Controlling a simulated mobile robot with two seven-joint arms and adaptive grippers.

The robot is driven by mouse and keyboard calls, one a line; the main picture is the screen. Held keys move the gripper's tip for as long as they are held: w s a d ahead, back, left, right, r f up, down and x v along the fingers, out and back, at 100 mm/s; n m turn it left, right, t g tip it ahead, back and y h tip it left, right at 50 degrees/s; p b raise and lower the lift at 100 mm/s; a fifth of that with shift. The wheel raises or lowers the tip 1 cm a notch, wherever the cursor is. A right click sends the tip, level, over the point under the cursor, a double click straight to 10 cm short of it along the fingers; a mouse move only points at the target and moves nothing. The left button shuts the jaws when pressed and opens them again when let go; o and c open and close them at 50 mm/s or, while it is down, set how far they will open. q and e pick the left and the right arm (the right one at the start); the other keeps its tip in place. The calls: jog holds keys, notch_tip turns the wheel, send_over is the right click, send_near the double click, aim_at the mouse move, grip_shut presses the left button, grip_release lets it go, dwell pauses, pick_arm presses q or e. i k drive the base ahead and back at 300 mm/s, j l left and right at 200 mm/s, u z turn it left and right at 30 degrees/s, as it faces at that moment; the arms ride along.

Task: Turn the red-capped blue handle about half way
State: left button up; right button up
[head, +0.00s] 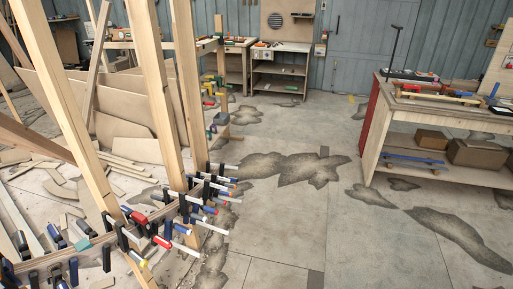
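A row of bar clamps (165,225) grips a curved wooden strip at the lower left, running from the lower left corner up toward the middle. Several of them have handles with coloured ends: blue, red and white. Several handles look alike and are small, so I cannot tell which one the task means. Neither of my grippers is in view, and nothing of mine touches the clamps.
Tall wooden posts (158,90) rise among the clamps at left. Wood panels and offcuts (125,148) lie behind them. A workbench (455,113) with tools and cardboard boxes stands at right. A smaller bench (281,68) stands at the back. The stained concrete floor (310,225) between is clear.

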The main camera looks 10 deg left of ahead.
aim_at(207, 208)
jog(key=k+l+z, duration=0.15)
jog(key=k+z, duration=0.2)
jog(key=k, duration=0.3)
jog(key=i+j+z, duration=0.45)
jog(key=i+j, duration=1.1)
jog(key=i+z, duration=0.5)
jog(key=i, duration=0.25)
jog(key=i+j+z, duration=0.2)
jog(key=i+z, duration=0.25)
jog(key=i, duration=0.25)
jog(key=i+z, duration=0.45)
jog(key=i, duration=0.55)
jog(key=u, duration=3.65)
